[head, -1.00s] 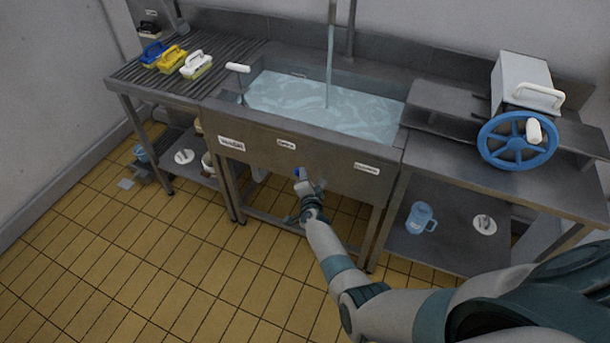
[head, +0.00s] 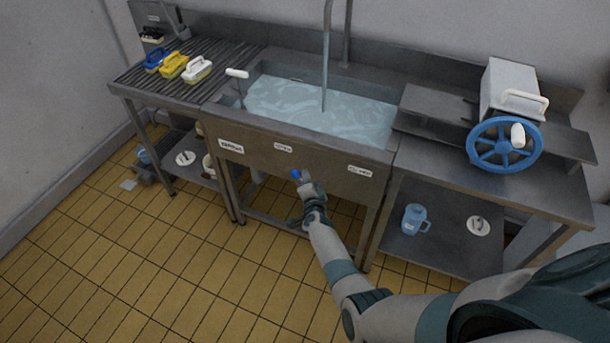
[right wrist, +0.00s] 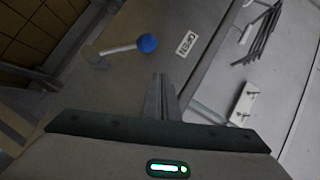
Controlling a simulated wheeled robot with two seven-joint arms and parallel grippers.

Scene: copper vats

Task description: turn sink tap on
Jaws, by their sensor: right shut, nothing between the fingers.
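The steel sink (head: 385,145) is full of rippling water (head: 290,100). A thin upright bluish-grey column (head: 326,50) reaches down to the water; I cannot tell where pipe ends and any stream begins. A lever with a blue ball (head: 295,174) sticks out from the sink's front; it also shows in the right wrist view (right wrist: 147,43), beside an OPEN label (right wrist: 186,43). My right gripper (head: 304,184) is at the sink front close to the lever. In the right wrist view its fingers (right wrist: 160,80) are shut, empty and apart from the ball. My left gripper is out of view.
Blue, yellow and white brushes (head: 172,66) lie on the ribbed drainboard at left. A white-handled lever (head: 237,73) stands by the sink. A blue handwheel (head: 504,145) is at right. A blue jug (head: 415,218) stands on the lower shelf. The tiled floor in front is clear.

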